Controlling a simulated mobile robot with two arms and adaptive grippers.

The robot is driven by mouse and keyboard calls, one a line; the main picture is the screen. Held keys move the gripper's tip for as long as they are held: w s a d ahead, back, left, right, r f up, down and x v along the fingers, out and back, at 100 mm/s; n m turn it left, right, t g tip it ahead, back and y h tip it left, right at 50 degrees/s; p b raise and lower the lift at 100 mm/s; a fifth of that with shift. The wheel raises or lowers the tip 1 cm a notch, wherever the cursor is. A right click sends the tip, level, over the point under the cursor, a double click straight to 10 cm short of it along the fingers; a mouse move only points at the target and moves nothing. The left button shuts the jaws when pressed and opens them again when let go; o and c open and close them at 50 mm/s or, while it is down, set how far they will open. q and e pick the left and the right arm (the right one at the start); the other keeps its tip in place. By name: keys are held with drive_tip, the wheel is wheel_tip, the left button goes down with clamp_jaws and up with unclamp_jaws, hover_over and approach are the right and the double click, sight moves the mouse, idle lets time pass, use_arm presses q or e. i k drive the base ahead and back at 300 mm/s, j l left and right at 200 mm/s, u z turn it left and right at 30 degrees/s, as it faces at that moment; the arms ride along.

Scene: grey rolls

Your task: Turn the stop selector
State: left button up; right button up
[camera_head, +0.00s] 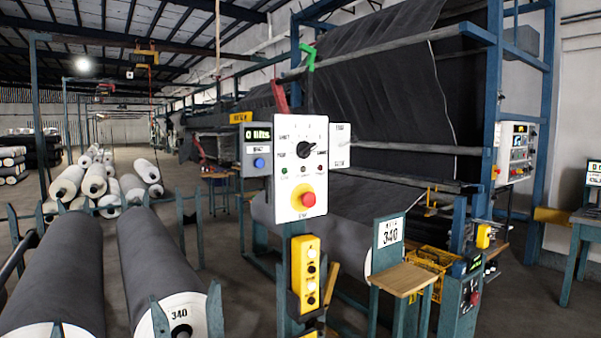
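A white control panel (287,208) stands upright on a post near the middle of the head view. A black rotary selector knob (304,150) sits in its upper half, with a ring of small printed labels around it. The lettering is too small to read surely. Below the knob is a row of small indicator lights. A red mushroom button (308,199) on a yellow disc sits at the lower right of the panel. Neither of my grippers shows in this view, and nothing touches the knob.
A yellow push-button box (304,275) hangs below the panel. A grey display box (256,149) adjoins its left. A wooden-topped stand (403,279) is at right front. Large grey rolls (58,270) on blue racks fill the left. Open floor shows between rolls and panel.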

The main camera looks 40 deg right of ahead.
sight(303, 149)
drive_tip(key=i+l, duration=0.1)
drive_tip(key=l, duration=0.85)
drive_tip(key=i+l, duration=0.1)
drive_tip(key=l, duration=0.8)
drive_tip(key=u, duration=0.05)
